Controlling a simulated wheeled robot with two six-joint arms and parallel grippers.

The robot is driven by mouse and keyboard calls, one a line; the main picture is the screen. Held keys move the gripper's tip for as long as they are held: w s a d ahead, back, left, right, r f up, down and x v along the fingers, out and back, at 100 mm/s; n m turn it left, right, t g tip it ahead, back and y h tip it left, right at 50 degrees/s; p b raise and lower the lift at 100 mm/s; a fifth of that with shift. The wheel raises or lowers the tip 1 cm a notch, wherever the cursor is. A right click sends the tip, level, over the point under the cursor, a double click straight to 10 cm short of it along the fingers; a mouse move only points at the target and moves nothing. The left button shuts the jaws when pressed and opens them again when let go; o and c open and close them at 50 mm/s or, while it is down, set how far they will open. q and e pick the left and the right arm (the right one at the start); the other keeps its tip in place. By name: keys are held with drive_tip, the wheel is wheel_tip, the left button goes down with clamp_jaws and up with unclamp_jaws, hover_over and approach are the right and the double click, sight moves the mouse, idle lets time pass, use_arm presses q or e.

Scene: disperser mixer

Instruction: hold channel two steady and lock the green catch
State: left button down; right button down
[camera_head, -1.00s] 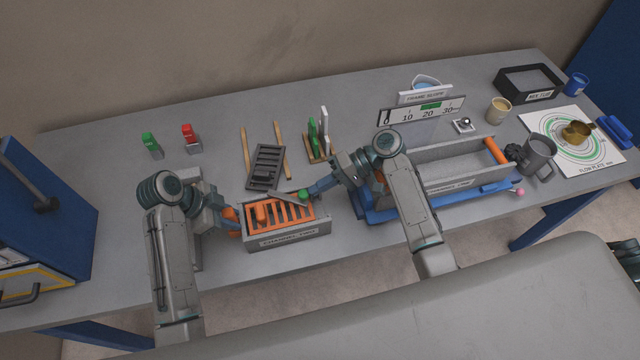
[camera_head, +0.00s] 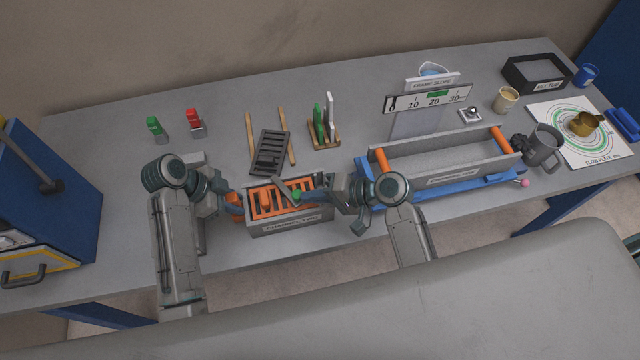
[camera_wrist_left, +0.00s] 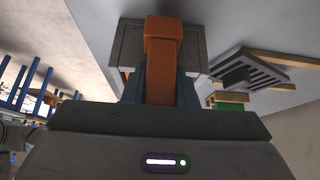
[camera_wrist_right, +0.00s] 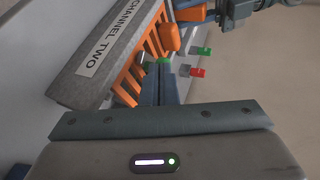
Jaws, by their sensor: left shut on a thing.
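Channel two (camera_head: 290,223) is a grey box with an orange slotted grid inside, near the table's front edge. Its label shows in the right wrist view (camera_wrist_right: 100,42). My left gripper (camera_head: 234,203) is shut on the orange handle (camera_wrist_left: 163,45) at the box's left end. The green catch (camera_head: 297,194) is a green knob on a grey bar lying slanted over the grid. My right gripper (camera_head: 323,202) reaches in from the right at the knob. Its fingers (camera_wrist_right: 161,82) look closed together, with bits of green at their tips; I cannot tell whether they grip it.
A grey trough on a blue frame (camera_head: 460,190) stands close on the right. A dark slotted grate (camera_head: 270,152), wooden sticks and a rack (camera_head: 325,140) lie behind the box. Green (camera_head: 156,128) and red (camera_head: 195,121) pieces stand at back left.

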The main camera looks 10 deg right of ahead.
drive_tip(key=shift+s+a+m+t+h, duration=0.3)
drive_tip(key=shift+s+a+m+t, duration=0.35)
drive_tip(key=shift+a+m, duration=0.2)
drive_tip(key=shift+s+a, duration=0.2)
drive_tip(key=shift+a, duration=0.35)
drive_tip(key=shift+w, duration=0.1)
drive_tip(key=shift+w+d, duration=0.25)
drive_tip(key=shift+w, duration=0.5)
use_arm(q)
drive_tip(key=shift+s+d, duration=0.1)
drive_tip(key=shift+f, duration=0.1)
use_arm(e)
drive_tip(key=s+v, duration=0.1)
drive_tip(key=v, duration=0.9)
drive_tip(key=shift+a, duration=0.3)
